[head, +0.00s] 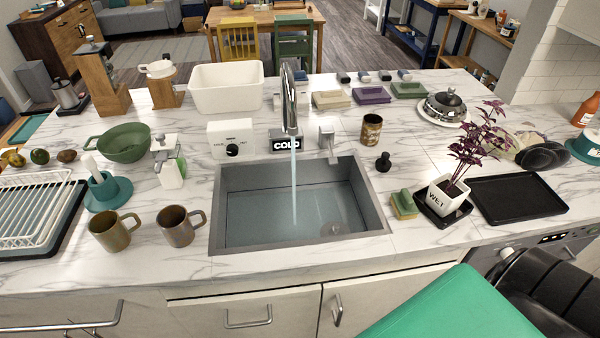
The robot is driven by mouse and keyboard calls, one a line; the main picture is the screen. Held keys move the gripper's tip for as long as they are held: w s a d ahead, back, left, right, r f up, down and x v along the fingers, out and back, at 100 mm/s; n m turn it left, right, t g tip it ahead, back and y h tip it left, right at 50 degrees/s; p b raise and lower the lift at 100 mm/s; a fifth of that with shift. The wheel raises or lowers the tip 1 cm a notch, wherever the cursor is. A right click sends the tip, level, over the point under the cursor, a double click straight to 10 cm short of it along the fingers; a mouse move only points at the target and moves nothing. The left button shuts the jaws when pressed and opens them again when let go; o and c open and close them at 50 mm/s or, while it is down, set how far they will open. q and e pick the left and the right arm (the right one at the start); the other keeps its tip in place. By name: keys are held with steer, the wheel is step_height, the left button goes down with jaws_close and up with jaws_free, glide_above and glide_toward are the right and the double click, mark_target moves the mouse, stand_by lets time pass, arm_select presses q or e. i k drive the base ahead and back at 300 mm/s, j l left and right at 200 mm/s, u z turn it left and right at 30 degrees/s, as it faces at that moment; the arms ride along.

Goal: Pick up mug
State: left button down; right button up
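Two mugs stand upright on the marble counter just left of the sink. The left one is an olive-brown mug (112,233); the right one is a darker reddish-brown mug (177,228). Their handles point to the upper right and right. A third, mottled brown cup (371,131) stands behind the sink, right of the faucet; I cannot see a handle on it. Neither of my grippers shows in the head view. Green and black parts, which seem to be my arm, fill the lower right corner, well away from the two mugs.
The sink (232,241) has water running from the faucet (289,105). A dish rack (45,235), a teal brush holder (108,190) and a soap bottle (169,170) stand near the two mugs. A potted plant (443,197) and black tray (520,199) are at right.

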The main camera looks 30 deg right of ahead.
mark_target(174, 220)
steer(key=l+u, duration=0.1)
steer(key=l, duration=0.35)
steer(key=k+l+u, duration=0.1)
steer(key=l, duration=0.4)
steer(key=k+l+u, duration=0.1)
steer(key=l, duration=0.35)
steer(key=k+l, duration=0.15)
steer(key=l, duration=0.3)
steer(key=u, duration=0.05)
